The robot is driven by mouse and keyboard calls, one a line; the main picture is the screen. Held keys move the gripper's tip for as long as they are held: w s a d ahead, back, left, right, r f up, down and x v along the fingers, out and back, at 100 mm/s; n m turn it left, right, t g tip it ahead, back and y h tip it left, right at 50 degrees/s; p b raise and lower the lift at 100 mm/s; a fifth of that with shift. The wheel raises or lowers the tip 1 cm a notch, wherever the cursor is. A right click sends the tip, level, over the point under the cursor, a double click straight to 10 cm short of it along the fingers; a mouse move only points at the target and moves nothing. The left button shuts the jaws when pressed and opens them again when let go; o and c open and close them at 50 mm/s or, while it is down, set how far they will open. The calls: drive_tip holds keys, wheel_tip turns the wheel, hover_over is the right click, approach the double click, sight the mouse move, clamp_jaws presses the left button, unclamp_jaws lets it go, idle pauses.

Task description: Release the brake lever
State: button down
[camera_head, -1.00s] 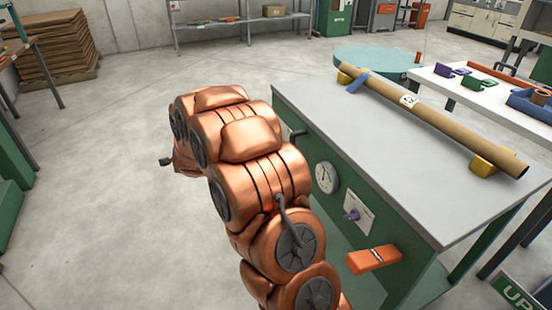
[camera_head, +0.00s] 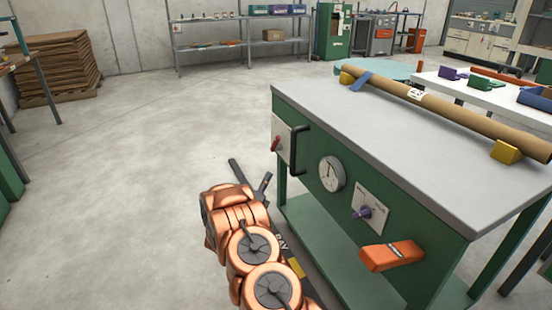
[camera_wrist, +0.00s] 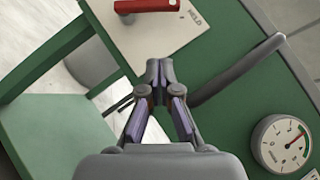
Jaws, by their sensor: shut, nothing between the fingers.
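The red lever (camera_head: 276,144) sits on a white plate (camera_head: 283,134) at the left end of the bench's green front panel. In the wrist view the red lever (camera_wrist: 145,5) is at the top edge, partly cut off, on a plate marked HOLD. My gripper (camera_wrist: 158,72) is shut and empty, with its fingertips together. It points toward the panel, below the lever plate in the wrist picture and apart from the lever. A dark bar handle (camera_head: 297,150) stands just right of the plate; it also shows right of my fingers in the wrist view (camera_wrist: 240,68).
Right of the handle on the panel are a round gauge (camera_head: 332,173), a purple knob (camera_head: 364,212) and an orange handle (camera_head: 393,255). A cardboard tube (camera_head: 440,107) lies on yellow supports on the bench top (camera_head: 370,130). The floor (camera_head: 130,200) to the left is clear.

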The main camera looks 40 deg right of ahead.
sight(275, 144)
drive_tip(key=shift+s+d+f, duration=0.1)
drive_tip(key=shift+s+f, duration=0.1)
drive_tip(key=shift+s, duration=0.15)
drive_tip(key=w+a+r+b+x, duration=0.1)
drive_tip(key=b+x, duration=0.3)
drive_tip(key=x, duration=0.8)
drive_tip(key=shift+w+r, duration=0.35)
drive_tip(key=shift+w, duration=0.3)
